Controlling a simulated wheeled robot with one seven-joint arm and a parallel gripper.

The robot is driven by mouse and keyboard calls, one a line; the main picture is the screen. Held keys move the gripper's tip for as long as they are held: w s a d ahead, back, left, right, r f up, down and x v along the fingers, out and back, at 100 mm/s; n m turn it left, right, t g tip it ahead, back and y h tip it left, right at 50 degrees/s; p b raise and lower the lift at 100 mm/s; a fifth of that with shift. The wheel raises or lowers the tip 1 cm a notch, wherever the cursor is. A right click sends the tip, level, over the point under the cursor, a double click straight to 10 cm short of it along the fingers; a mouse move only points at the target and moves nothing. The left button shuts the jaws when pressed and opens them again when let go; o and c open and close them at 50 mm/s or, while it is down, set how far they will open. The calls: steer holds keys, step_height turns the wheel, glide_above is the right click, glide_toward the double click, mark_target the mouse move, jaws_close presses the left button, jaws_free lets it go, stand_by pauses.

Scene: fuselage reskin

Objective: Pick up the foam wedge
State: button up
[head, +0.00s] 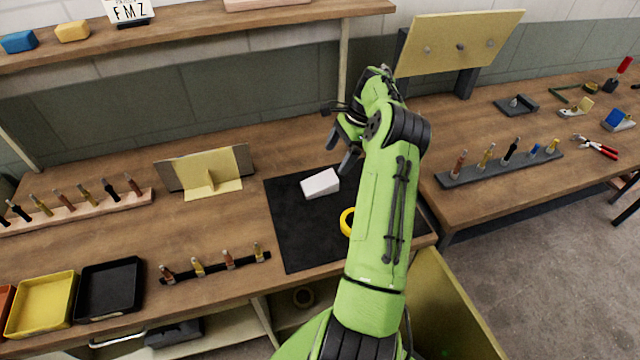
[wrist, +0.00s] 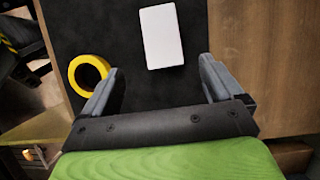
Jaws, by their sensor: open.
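The foam wedge (head: 320,184) is a white block lying on the black mat (head: 290,235) on the workbench. In the wrist view the wedge (wrist: 161,37) is a pale rectangle, ahead of the fingertips and between their lines. My gripper (head: 347,150) is above the mat, up and to the right of the wedge in the head view. In the wrist view my gripper (wrist: 157,82) has its two grey fingers wide apart with nothing between them. The wedge is apart from both fingers.
A yellow tape roll (wrist: 88,74) lies on the mat near the left finger. A row of small tools in a black strip (head: 215,267) lies left of the mat. A yellow bracket (head: 207,174) stands behind. Bare wood (wrist: 262,65) lies right of the mat in the wrist view.

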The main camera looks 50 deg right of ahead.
mark_target(325, 179)
steer(key=b+x, duration=0.1)
steer(key=x, duration=0.9)
steer(key=shift+w+d+f, duration=0.15)
steer(key=shift+w+f, duration=0.05)
steer(key=shift+f, duration=0.05)
steer(key=shift+r, duration=0.1)
steer(key=shift+c, duration=0.4)
steer(key=c, duration=0.9)
